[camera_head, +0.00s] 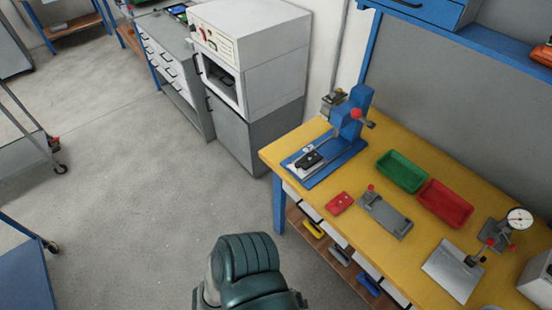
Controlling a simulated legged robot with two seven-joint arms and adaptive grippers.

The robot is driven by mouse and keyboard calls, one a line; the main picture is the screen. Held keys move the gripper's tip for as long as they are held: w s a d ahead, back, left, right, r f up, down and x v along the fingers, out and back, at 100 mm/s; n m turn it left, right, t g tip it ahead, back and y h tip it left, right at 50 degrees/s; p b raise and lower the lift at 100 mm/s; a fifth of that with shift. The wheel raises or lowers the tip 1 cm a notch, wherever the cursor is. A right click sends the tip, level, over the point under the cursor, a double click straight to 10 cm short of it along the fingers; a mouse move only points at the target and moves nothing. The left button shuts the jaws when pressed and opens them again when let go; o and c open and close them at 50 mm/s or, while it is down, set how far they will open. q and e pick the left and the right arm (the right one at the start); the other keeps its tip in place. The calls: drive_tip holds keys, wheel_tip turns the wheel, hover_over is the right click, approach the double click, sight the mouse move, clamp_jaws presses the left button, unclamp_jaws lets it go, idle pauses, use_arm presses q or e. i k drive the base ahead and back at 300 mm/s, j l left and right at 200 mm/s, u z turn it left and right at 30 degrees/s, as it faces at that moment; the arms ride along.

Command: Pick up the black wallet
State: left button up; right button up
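No clear black wallet shows. A small black object (310,160) lies on the base of the blue press (329,155) at the yellow bench's back left corner. It is too small for me to tell whether it is the wallet. Neither of my grippers is in view. Only a dark green and grey part of my own body shows at the bottom middle, apart from the bench.
The yellow bench (388,240) also holds a green tray (402,171), a red tray (445,203), a small red block (339,203), a grey fixture (385,215) and a dial gauge (519,218). A white machine (270,60) stands behind. Grey floor (130,190) is open at left.

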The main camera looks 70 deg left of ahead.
sight(308, 161)
drive_tip(key=u, duration=2)
